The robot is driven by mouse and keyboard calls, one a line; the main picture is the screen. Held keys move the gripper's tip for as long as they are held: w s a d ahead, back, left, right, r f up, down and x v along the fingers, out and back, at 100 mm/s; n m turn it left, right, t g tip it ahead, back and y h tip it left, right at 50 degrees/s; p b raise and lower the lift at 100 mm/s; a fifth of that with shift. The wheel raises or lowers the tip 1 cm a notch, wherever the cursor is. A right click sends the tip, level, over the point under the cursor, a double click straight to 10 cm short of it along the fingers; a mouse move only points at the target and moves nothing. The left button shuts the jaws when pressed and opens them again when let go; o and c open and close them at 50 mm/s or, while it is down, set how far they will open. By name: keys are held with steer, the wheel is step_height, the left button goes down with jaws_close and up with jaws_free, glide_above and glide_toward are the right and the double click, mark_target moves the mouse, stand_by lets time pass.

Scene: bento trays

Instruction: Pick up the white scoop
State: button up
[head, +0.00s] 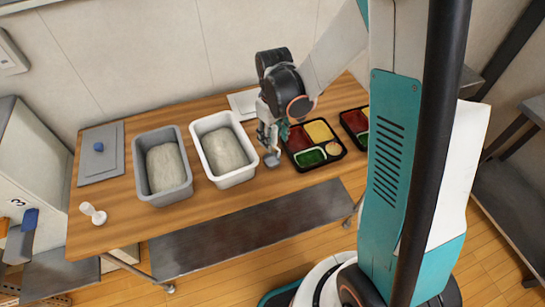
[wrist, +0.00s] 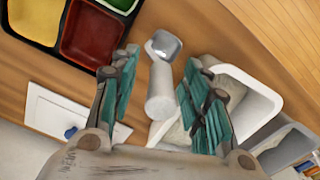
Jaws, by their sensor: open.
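A scoop with a pale, whitish handle (wrist: 160,92) and a grey-looking bowl (wrist: 165,44) is between the fingers of my gripper (wrist: 161,60) in the wrist view. The fingers are open, with a gap on each side of the handle. In the head view, my gripper (head: 270,138) points down between the white bin and the food tray, and the scoop's bowl (head: 271,160) shows below it; the fingers hide most of the handle. Another small scoop-shaped thing (head: 93,213), all white, is at the table's left front.
A white bin (head: 196,130) and a grey bin (head: 140,165) hold pale, rice-like contents. A black bento tray (head: 308,168) is close right of my gripper, another (head: 349,128) beyond. A white lid (wrist: 50,105) lies behind; a grey lid (head: 100,165) lies at left.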

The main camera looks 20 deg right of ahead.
steer(key=shift+f, duration=0.5)
jaws_close()
steer(key=shift+r, duration=0.2)
